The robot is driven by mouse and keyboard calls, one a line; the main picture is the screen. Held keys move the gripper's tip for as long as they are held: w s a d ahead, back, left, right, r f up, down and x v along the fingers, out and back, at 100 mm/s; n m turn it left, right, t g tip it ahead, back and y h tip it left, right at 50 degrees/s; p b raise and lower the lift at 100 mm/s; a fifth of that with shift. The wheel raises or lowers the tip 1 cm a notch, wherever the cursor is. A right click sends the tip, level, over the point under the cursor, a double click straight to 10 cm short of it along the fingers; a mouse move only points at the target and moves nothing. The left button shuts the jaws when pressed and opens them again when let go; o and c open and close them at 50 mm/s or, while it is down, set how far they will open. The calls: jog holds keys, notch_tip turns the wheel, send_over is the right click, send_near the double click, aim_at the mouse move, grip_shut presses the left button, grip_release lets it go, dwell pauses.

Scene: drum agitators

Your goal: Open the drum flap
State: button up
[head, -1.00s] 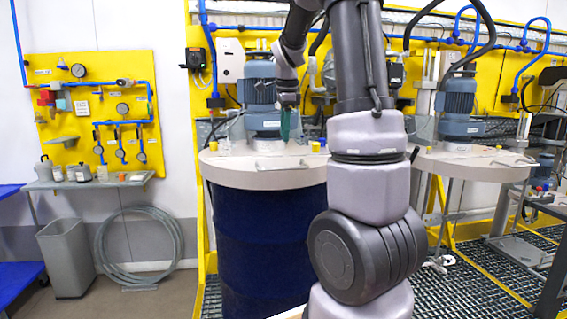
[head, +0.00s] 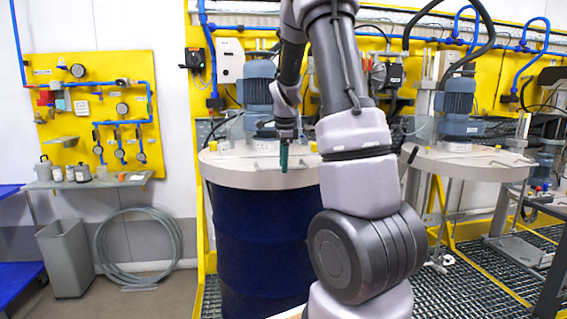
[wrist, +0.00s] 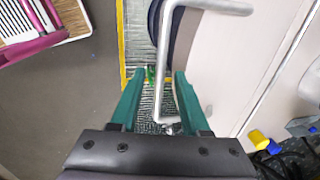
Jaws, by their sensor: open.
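The near blue drum (head: 255,245) has a cream lid (head: 228,177) with a metal handle (head: 303,166) near its front edge. The flap's outline on the lid is hard to make out in the head view. My gripper (head: 284,168) points down at the handle, its green fingers in front of it. In the wrist view, my gripper (wrist: 158,78) is open, and the bent grey handle (wrist: 165,45) runs between its two fingers in the picture. I cannot tell whether they touch. The cream lid (wrist: 212,60) fills the right of that view and lies flat.
A blue motor (head: 257,85) stands on the lid behind my gripper. A second drum lid (head: 450,165) with a motor (head: 457,105) is to the right.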

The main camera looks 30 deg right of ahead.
grip_shut()
dwell(1.4)
